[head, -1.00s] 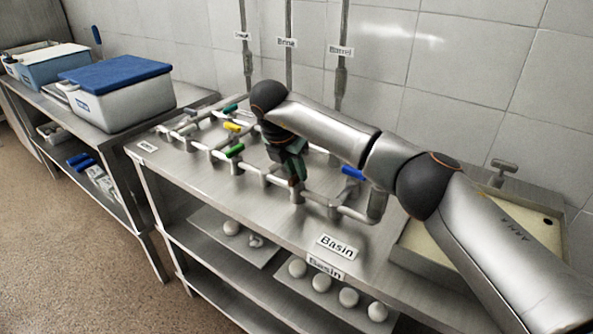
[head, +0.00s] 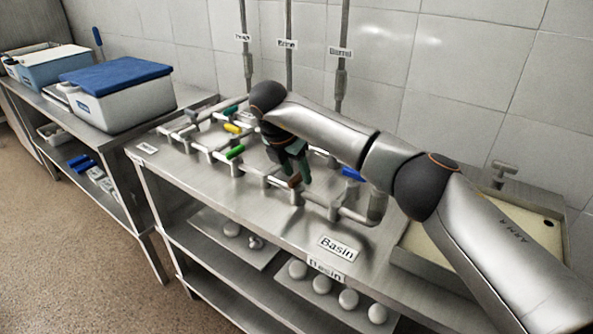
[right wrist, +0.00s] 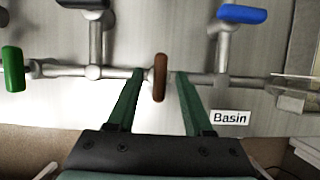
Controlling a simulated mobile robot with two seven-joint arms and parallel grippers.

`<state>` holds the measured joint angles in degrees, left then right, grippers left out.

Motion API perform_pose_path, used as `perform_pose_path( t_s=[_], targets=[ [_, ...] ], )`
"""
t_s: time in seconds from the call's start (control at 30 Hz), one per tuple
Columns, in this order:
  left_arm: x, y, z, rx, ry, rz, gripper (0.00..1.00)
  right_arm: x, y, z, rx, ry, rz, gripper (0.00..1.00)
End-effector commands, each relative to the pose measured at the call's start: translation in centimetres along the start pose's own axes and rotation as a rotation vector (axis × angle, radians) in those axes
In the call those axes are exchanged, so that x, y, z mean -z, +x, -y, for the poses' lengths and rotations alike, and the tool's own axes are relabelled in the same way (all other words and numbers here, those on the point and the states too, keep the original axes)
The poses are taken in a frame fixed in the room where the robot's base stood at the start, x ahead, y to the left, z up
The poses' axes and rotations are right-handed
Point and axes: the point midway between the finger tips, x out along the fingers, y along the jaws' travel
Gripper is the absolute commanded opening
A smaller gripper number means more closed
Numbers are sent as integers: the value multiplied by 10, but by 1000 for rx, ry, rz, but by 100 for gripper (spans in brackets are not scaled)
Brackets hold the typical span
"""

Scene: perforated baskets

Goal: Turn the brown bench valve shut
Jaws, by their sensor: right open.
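The brown valve handle (right wrist: 160,77) sits on the bench pipe and lies crosswise to the pipe's run in the right wrist view. In the head view it shows as a small brown piece (head: 295,181) just below my right gripper's fingers. My right gripper (right wrist: 158,75) is open, with one green finger on each side of the brown handle and a gap visible on both sides. In the head view the right gripper (head: 300,164) is partly hidden by its own wrist. My left gripper is not in view.
A green handle (right wrist: 13,69) is on the same pipe to the left, and a blue handle (right wrist: 241,14) is on a branch to the right. A yellow handle (head: 232,128) is farther left. A Basin label (head: 338,248) lies on the bench near a sink (head: 408,258).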

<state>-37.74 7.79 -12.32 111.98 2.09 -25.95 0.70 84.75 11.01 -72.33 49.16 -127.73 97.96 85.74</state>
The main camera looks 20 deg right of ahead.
Motion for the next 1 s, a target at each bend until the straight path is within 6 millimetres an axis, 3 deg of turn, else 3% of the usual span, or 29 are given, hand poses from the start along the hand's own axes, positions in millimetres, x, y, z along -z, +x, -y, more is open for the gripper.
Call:
perform_pose_path(
  t_s=[0.27, 0.7, 1.0],
  targets=[
    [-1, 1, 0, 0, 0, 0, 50, 1, -13, -1, -3, -2, 0, 51],
    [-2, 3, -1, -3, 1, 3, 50, 0, -102, -1, -2, -1, 2, 51],
    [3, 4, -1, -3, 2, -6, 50, 0, -125, 0, 0, 0, 0, 51]
  ],
)
